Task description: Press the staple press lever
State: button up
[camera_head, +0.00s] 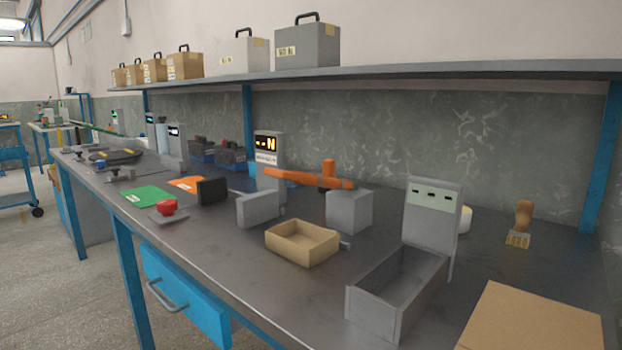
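An orange lever-like bar (290,176) with an upright orange knob (329,170) lies roughly level at the middle of the bench. Its right end is above a grey block (349,212); its left end reaches out beside a grey display unit (268,147). It looks like the staple press lever, but no label on it can be read. Whether the bar is joined to the block cannot be told. My gripper is not in view, and nothing is seen touching the lever.
On the grey workbench (225,240), a tan tray (302,243), an upright grey plate (258,208) and a red button (166,207) stand in front. A grey bin (372,308) and a cardboard piece (525,325) are right. A shelf (450,72) with cases overhangs the back.

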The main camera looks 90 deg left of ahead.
aim_at(294, 176)
jog(key=i+j+u, duration=0.1)
jog(key=i+u, duration=0.5)
jog(key=u, duration=0.15)
jog(key=i+u, duration=0.7)
jog(key=i, duration=0.25)
jog(key=i+l+u, duration=0.15)
jog(key=i+u, duration=0.15)
jog(key=i, duration=0.25)
jog(key=u, duration=2.95)
jog(key=k+l, duration=0.05)
